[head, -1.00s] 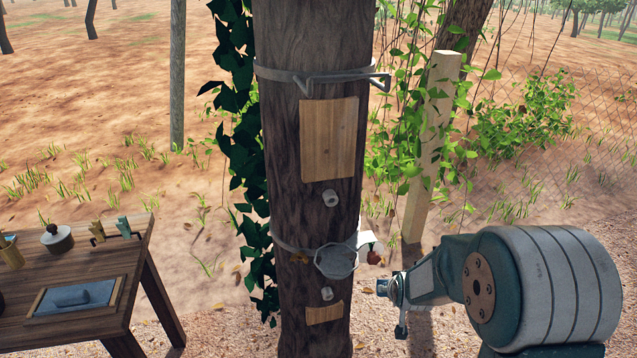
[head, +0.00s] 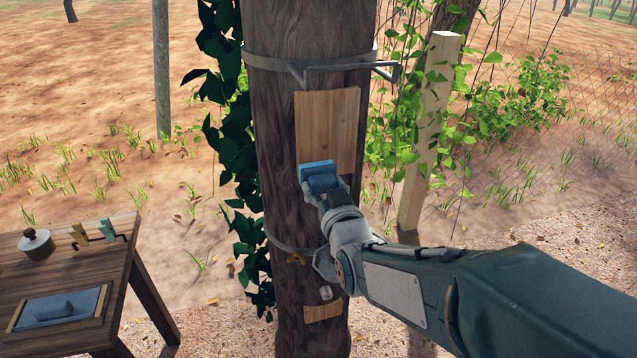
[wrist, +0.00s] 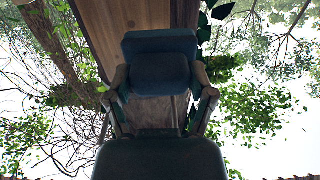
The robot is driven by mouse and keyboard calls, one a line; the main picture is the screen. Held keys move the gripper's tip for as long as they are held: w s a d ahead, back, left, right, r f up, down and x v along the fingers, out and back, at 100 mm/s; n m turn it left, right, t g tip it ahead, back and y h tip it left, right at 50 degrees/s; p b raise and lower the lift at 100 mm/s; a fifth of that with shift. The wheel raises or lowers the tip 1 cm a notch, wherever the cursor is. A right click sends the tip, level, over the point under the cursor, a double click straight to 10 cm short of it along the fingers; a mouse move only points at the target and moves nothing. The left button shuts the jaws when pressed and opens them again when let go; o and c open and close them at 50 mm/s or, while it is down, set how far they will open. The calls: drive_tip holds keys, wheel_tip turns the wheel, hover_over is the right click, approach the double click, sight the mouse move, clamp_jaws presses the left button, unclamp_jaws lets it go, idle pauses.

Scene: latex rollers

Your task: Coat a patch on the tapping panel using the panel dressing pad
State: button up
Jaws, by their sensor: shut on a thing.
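The tapping panel (head: 340,115) is a pale wooden rectangle set on the dark tree trunk (head: 280,130). My gripper (head: 325,185) is shut on the blue panel dressing pad (head: 318,168), at the panel's lower left edge. In the wrist view the pad (wrist: 160,47) spans the space between my gripper's two fingers (wrist: 160,90), with the panel's wood (wrist: 105,22) behind it. The pad overlaps the panel in both views. I cannot tell whether it touches the panel. The panel's lower left corner is hidden by the pad.
A metal bracket (head: 345,68) juts from the trunk just above the panel. A cup (head: 325,265) and a lower wooden patch (head: 322,312) are below, the cup partly hidden by my arm. A wooden table (head: 125,250) with a blue-lined tray (head: 95,305) stands left. Ivy and a post (head: 425,140) flank the trunk.

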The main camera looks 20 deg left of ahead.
drive_tip(key=shift+w, duration=0.55)
drive_tip(key=w+a, duration=0.3)
drive_tip(key=shift+w+a+f, duration=0.15)
drive_tip(key=shift+w+a, duration=0.05)
drive_tip(key=shift+a, duration=0.05)
drive_tip(key=shift+w+d, duration=0.3)
drive_tip(key=shift+a, duration=0.3)
drive_tip(key=shift+w, duration=0.25)
drive_tip(key=shift+w+a, duration=0.35)
drive_tip(key=shift+w, duration=0.15)
